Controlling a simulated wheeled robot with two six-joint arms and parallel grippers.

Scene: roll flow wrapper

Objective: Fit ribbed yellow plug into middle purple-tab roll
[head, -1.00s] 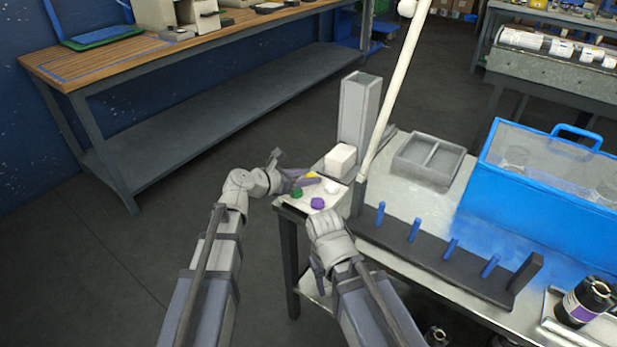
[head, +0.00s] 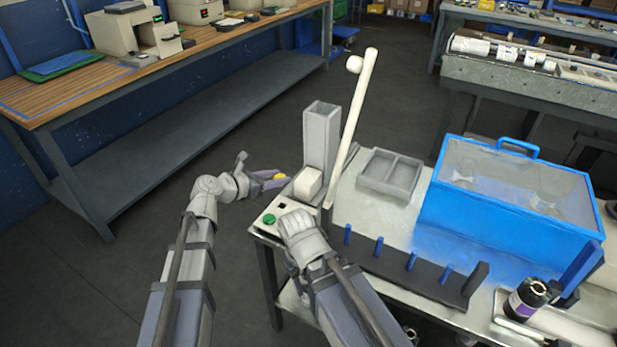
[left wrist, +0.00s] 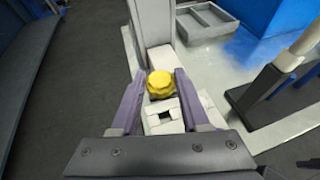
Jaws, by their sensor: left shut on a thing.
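The ribbed yellow plug (head: 280,177) is held between the fingertips of my left gripper (head: 274,179), above the left end of the steel table. In the left wrist view the plug (left wrist: 160,84) sits between the purple-grey fingers, over the pale plate with a dark square opening. A black roll with a white and purple label (head: 527,298) stands at the table's right end. I cannot tell whether it is the middle purple-tab roll. My right gripper (head: 297,232) is low over the table's left end; its fingers are not clearly visible.
A green piece (head: 269,218) stays on the plate. A grey column (head: 320,140), a white block (head: 308,183) and a slanted white pole (head: 352,130) stand close by. A black rack with blue pegs (head: 410,272) and a blue clear-lidded box (head: 510,195) lie to the right.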

